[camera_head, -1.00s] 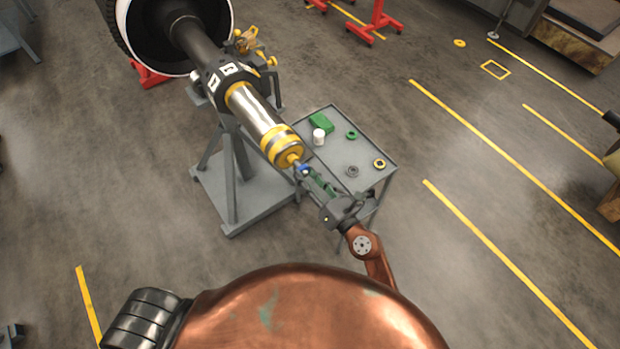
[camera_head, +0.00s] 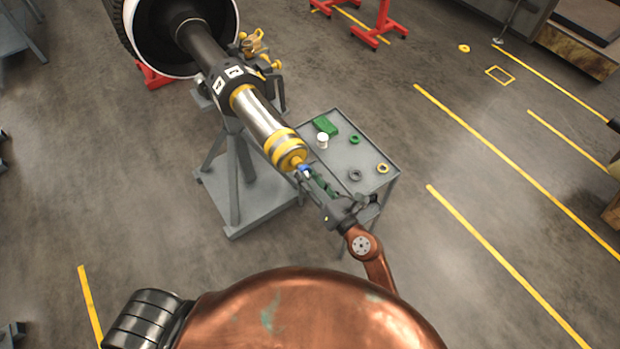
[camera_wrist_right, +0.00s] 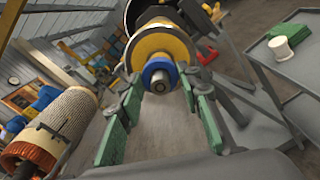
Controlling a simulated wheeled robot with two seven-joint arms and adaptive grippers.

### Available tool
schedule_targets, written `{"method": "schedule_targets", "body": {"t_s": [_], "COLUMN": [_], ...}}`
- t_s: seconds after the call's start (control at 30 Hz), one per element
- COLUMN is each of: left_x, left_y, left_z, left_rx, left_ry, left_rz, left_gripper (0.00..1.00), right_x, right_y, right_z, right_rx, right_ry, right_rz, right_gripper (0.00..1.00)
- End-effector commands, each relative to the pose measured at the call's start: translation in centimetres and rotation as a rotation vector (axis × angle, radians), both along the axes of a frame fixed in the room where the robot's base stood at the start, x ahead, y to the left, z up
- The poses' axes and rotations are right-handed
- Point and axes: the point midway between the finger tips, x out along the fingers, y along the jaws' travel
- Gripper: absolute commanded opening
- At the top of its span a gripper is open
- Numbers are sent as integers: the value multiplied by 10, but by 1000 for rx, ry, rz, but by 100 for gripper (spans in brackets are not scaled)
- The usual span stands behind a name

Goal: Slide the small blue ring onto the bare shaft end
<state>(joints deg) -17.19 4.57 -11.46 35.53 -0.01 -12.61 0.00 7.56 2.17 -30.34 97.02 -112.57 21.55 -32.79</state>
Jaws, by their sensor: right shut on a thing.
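The small blue ring (camera_head: 305,168) is at the tip of the yellow-banded shaft (camera_head: 284,148), held by my right gripper (camera_head: 311,175). In the right wrist view the ring (camera_wrist_right: 160,69) sits between the tips of the green-padded fingers (camera_wrist_right: 161,87), which are shut on its sides. The grey shaft end (camera_wrist_right: 159,82) shows through the ring's hole, with the yellow collar (camera_wrist_right: 158,44) behind. The ring looks lined up with the shaft; how far it is around it I cannot tell. My left gripper is not in view.
A grey cart (camera_head: 350,170) stands right of the shaft. It carries a green block (camera_head: 326,126), a white cylinder (camera_head: 322,141), a green ring (camera_head: 355,140), a grey ring (camera_head: 354,175) and a yellow ring (camera_head: 383,168). A grey stand (camera_head: 236,180) supports the shaft.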

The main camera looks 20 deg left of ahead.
Motion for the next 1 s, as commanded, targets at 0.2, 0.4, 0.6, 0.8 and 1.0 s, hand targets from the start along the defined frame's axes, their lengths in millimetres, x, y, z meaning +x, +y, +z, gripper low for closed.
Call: {"method": "schedule_targets", "body": {"t_s": [0.2, 0.4, 0.6, 0.8, 1.0], "left_x": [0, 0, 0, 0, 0], "left_y": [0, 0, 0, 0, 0], "left_z": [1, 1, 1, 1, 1], "left_rx": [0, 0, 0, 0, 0], "left_ry": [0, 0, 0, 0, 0], "left_rz": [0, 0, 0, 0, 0], "left_gripper": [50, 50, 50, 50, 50], "right_x": [4, 7, 9, 9, 9], "right_y": [5, 10, 13, 13, 12], "right_z": [1, 1, 1, 1, 1], "right_rx": [1, 1, 1, 1, 0], "right_ry": [0, -1, -1, -1, 0], "right_rz": [0, 0, 0, 0, 1], "right_gripper": [11, 11, 11, 11, 38]}}
